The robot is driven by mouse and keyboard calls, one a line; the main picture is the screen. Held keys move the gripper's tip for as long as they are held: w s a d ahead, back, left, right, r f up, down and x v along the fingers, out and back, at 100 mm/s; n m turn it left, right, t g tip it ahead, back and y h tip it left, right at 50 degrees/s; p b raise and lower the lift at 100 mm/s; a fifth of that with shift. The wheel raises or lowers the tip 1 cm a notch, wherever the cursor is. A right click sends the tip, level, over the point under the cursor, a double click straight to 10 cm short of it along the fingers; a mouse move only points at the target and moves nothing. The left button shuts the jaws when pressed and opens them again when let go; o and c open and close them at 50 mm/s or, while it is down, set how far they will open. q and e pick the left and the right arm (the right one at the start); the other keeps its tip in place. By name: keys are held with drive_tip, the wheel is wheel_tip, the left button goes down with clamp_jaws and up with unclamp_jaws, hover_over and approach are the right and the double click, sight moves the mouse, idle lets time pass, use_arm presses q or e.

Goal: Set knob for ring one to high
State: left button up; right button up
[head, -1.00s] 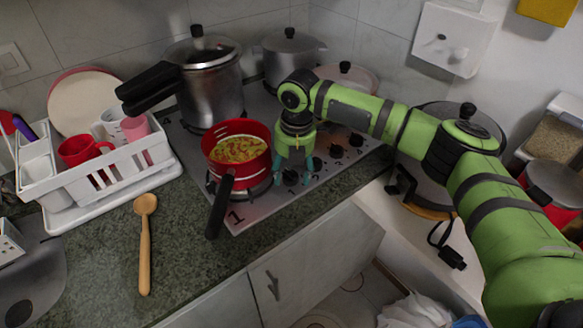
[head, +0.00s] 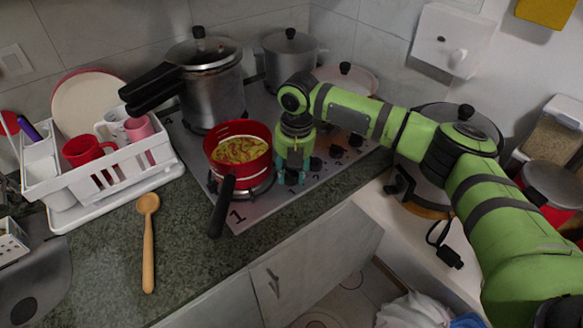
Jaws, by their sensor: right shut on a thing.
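The cooktop (head: 258,208) is a grey metal panel with a "1" printed at its near-left corner. Black knobs run along its right side, at the first (head: 291,179), second (head: 316,164), third (head: 336,152) and fourth (head: 355,140) places. My right gripper (head: 291,181) points down at the knob nearest the "1". Its fingertips are on either side of that knob and shut on it. The fingers hide most of the knob, so I cannot tell its setting. My left gripper is not in view.
A red pot (head: 238,165) of food sits on the near burner, just left of my gripper, its black handle toward the counter edge. A pressure cooker (head: 213,85) and a steel pot (head: 290,60) stand behind. A wooden spoon (head: 148,240) lies on the counter.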

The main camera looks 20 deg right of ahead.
drive_tip(key=m+p, duration=0.1)
drive_tip(key=p, duration=0.1)
drive_tip(key=m+p, duration=0.3)
drive_tip(key=p, duration=0.1)
drive_tip(key=shift+d+r+m+p, duration=0.15)
drive_tip(key=shift+r+m+p, duration=0.15)
drive_tip(key=shift+p, duration=0.1)
drive_tip(key=shift+f+m+h+p, duration=0.25)
drive_tip(key=shift+m+h+p, duration=0.05)
drive_tip(key=shift+m+p, duration=1.25)
drive_tip(key=shift+d, duration=0.1)
drive_tip(key=o, duration=1.2)
drive_tip(key=shift+c, duration=0.2)
drive_tip(key=shift+f, duration=0.1)
